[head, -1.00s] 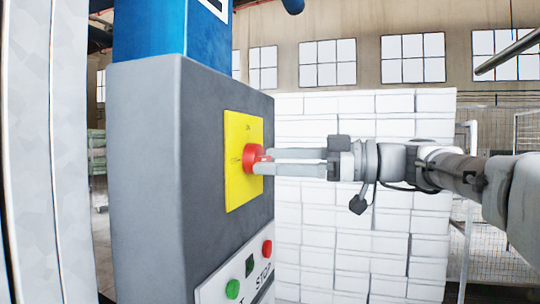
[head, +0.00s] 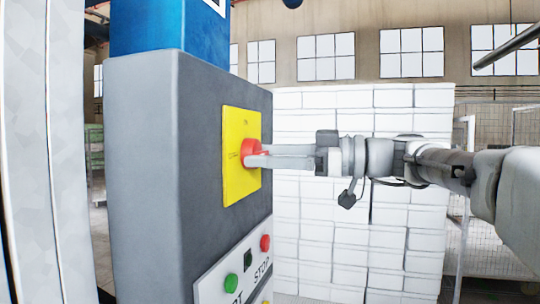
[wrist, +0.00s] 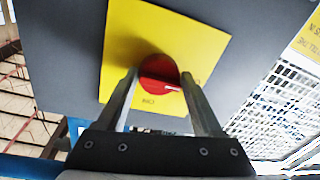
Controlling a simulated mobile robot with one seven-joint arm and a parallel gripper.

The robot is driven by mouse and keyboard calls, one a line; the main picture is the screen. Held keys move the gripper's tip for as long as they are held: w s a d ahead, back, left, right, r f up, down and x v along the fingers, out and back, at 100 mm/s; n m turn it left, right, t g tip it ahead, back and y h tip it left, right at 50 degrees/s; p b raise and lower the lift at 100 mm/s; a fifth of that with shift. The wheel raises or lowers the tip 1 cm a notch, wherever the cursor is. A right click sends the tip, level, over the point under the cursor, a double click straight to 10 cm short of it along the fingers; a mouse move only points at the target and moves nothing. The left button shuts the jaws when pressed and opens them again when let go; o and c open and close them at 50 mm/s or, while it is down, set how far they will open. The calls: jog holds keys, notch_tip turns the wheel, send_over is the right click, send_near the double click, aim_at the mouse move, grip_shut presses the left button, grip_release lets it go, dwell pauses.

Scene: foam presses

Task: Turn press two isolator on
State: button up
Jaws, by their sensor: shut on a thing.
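The isolator is a round red rotary knob (head: 251,148) on a yellow plate (head: 241,182), mounted on the side of a grey control box (head: 222,100). My gripper (head: 256,159) reaches it from the right, and its fingers now line up almost one behind the other. In the wrist view, the red knob (wrist: 159,73) sits between the two fingertips of my gripper (wrist: 160,80), which are shut on it. A pale mark on the knob points to the right there. The yellow plate (wrist: 122,45) looks tilted in that view.
Below the isolator, a white panel (head: 212,288) carries a green button (head: 231,283) and a red button (head: 265,243) beside the word STOP. A blue column (head: 150,25) stands above the box. A stack of white blocks (head: 400,240) stands behind my arm.

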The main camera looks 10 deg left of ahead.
jog(key=shift+m, duration=0.4)
jog(key=shift+s+f+m+t+y+b, duration=0.25)
jog(key=shift+m+b, duration=0.4)
jog(key=shift+m, duration=2.4)
jog(key=shift+w+r+m+t+y+b, duration=0.1)
jog(key=shift+m+t+b, duration=0.4)
jog(key=shift+m, duration=2.5)
jog(key=shift+s+f+m+t+y+b, duration=0.15)
jog(key=shift+m+b, duration=0.6)
jog(key=shift+m, duration=2.3)
jog(key=shift+w, duration=0.1)
jog(key=o, duration=1.3)
jog(key=shift+r, duration=0.15)
